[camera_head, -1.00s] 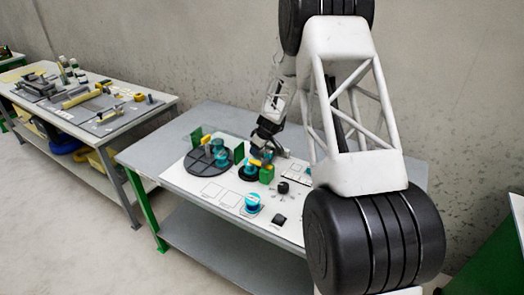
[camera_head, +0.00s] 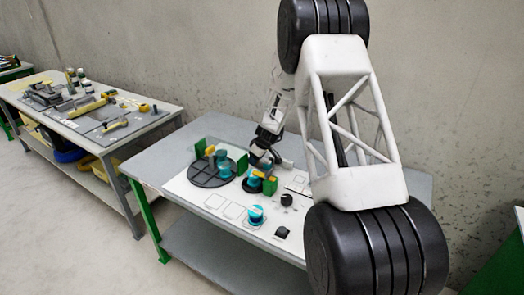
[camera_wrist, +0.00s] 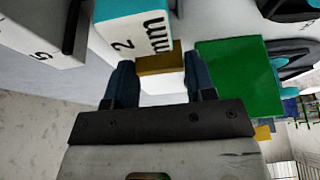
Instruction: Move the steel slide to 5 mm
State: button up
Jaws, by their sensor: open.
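My gripper (camera_wrist: 160,88) is open, its two dark fingers on either side of a brown-yellow block (camera_wrist: 158,58) and a white surface. I cannot tell whether the fingers touch either. A white block marked "2 mm" (camera_wrist: 135,32), with a teal edge, is just beyond the fingers in the wrist view. A white block marked "5" (camera_wrist: 40,55) is to its left, with a dark bar (camera_wrist: 76,25) at its edge. I cannot identify the steel slide with certainty. In the head view my gripper (camera_head: 262,157) is low over the bench, small and partly merged with the parts there.
A green block (camera_wrist: 240,78) stands close to the right finger. On the bench (camera_head: 160,165) are a dark round plate (camera_head: 203,180), a teal part (camera_head: 256,214) and small black parts (camera_head: 287,199). A second bench (camera_head: 165,110) with tools stands at the left.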

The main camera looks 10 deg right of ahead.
jog(key=s+d, duration=0.3)
jog(key=shift+s+d, duration=0.2)
jog(key=shift+s, duration=0.05)
jog(key=v, duration=0.7)
jog(key=shift+s+d+r, duration=0.2)
jog(key=shift+r, duration=0.05)
jog(key=s+a+r+m, duration=0.1)
jog(key=s+a+r, duration=0.1)
jog(key=s+r, duration=0.5)
jog(key=s+a+r+m, duration=0.1)
jog(key=s+a+r, duration=0.2)
jog(key=s+r, duration=0.4)
jog(key=shift+s+r+h, duration=0.3)
jog(key=shift+s+r, duration=0.05)
jog(key=shift+s, duration=0.1)
jog(key=shift+s+a+r, duration=0.1)
jog(key=shift+a, duration=0.05)
